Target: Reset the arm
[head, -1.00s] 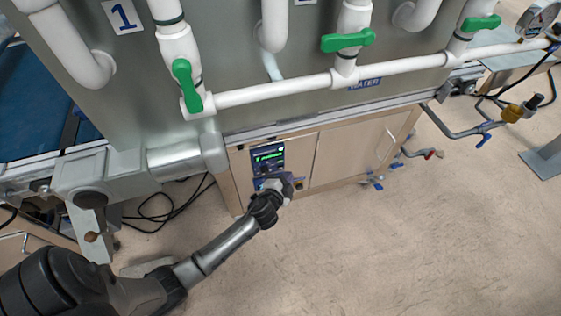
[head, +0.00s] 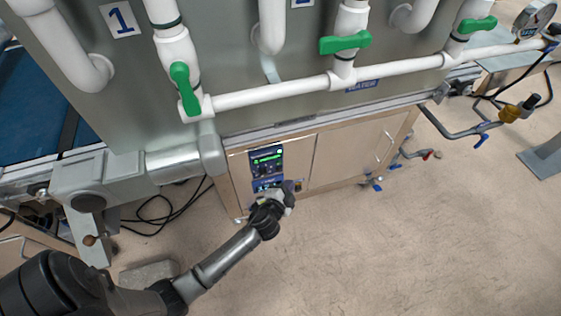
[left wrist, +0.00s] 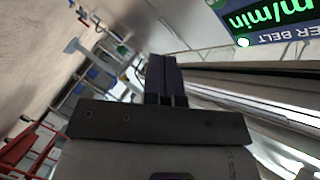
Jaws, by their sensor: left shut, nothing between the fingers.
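My left gripper (head: 287,188) is just in front of the lower part of the control panel (head: 266,166) on the wooden cabinet front, apart from it as far as I can tell. In the left wrist view its dark fingers (left wrist: 166,80) are together with nothing between them. The panel's lit display with green characters also shows in the left wrist view (left wrist: 280,18), at the upper right. My right gripper is in neither view.
White pipes with green valve handles (head: 346,43) run across the grey machine wall above. A grey rail (head: 173,162) juts out left of the panel. Black cables (head: 165,214) lie on the floor. The floor in front of the cabinet is clear.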

